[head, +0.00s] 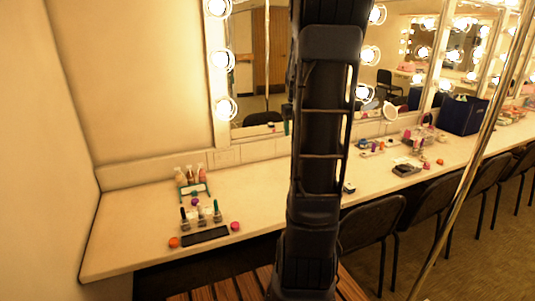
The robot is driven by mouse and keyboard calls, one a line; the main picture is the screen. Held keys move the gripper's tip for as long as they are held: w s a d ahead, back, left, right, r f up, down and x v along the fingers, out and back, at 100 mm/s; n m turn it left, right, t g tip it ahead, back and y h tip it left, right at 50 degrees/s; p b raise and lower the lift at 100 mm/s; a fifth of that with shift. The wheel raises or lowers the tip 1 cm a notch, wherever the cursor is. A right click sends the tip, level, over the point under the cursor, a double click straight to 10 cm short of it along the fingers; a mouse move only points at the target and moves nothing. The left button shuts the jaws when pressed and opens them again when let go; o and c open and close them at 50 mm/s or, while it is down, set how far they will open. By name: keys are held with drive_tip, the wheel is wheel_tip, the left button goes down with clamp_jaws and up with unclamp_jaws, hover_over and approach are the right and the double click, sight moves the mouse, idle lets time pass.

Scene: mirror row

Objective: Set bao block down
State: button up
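I cannot make out a bao block for certain. A small pale and dark item (349,188) sits on the counter just right of my arm, too small to identify. The pale counter (130,225) runs along the wall below the mirrors. My own dark arm stands upright through the middle of the view and hides part of the counter and mirror behind it. My gripper cannot be made out, and neither can anything it may hold.
At the left, several small bottles (201,213), a black flat tray (205,235), an orange item (174,242) and a pink item (236,226) stand on the counter. A dark blue box (463,115) stands farther right. Black chairs (372,222) line the front. A metal pole (470,165) crosses the right.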

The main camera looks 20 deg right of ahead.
drive_tip(key=s+a+r+t+y, duration=0.1)
drive_tip(key=s+a+r+t, duration=0.1)
drive_tip(key=s+a, duration=1.9)
drive_tip(key=shift+s+a+r+t, duration=0.3)
drive_tip(key=shift+s+r, duration=0.15)
drive_tip(key=shift+s, duration=0.15)
